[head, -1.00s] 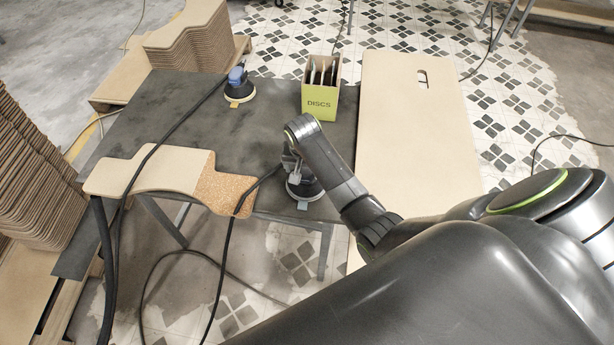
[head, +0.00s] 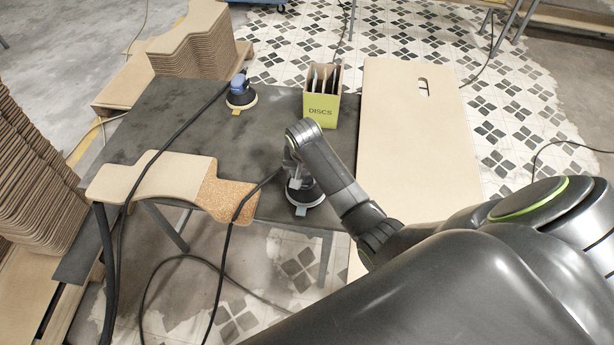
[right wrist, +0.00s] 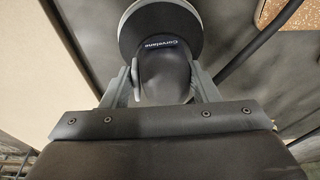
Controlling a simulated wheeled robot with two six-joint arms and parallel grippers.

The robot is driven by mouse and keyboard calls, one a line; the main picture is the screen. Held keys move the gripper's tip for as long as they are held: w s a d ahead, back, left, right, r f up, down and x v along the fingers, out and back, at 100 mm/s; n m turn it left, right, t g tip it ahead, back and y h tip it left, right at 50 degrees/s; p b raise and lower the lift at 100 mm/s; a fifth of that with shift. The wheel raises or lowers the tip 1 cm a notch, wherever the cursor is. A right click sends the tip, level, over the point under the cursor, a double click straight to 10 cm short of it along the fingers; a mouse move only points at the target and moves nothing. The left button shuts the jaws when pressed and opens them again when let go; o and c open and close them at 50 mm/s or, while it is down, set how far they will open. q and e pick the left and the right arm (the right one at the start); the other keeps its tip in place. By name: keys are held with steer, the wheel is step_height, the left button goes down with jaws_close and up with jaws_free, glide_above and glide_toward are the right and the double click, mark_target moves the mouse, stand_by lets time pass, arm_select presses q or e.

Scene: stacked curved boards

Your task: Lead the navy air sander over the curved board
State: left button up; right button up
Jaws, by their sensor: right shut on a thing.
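The navy air sander (head: 306,196) is at the front right of the dark table, with a small tab at its round pad. My right gripper (head: 293,178) is shut on it; the arm link partly hides it. In the right wrist view, the fingers (right wrist: 164,88) clasp the dark sander body (right wrist: 166,68) from both sides, below its round grey pad. Whether the pad touches the table is unclear. The curved board (head: 160,176) lies on the table's front edge, left of the sander, with a speckled cork-like patch (head: 220,190) at its right end. My left gripper is out of view.
A blue-topped sander (head: 240,94) stands at the table's back. A green DISCS box (head: 321,111) stands at the back right. Dark hoses (head: 225,255) cross the board and hang off the front. A pale panel (head: 415,150) is at right; stacked boards (head: 35,185) at left.

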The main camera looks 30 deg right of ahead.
steer(key=shift+r+p, duration=0.3)
steer(key=shift+r, duration=1.65)
steer(key=shift+w, duration=0.1)
steer(key=w+a+r+n+b, duration=0.15)
steer(key=w+a, duration=0.25)
steer(key=a, duration=0.5)
steer(key=w+a+r+b, duration=0.2)
steer(key=w+a, duration=0.1)
steer(key=a, duration=0.6)
steer(key=w+a+r+n+b, duration=0.15)
steer(key=w+a, duration=0.25)
steer(key=a, duration=0.6)
step_height(320, 180, down, 7)
steer(key=m+b, duration=0.1)
steer(key=b, duration=0.4)
steer(key=shift+d+t+y, duration=0.15)
steer(key=shift+t+y, duration=0.15)
steer(key=shift+y, duration=0.1)
steer(key=shift+o, duration=0.2)
steer(key=shift+f+b, duration=0.35)
steer(key=shift+f, duration=0.2)
steer(key=c, duration=0.8)
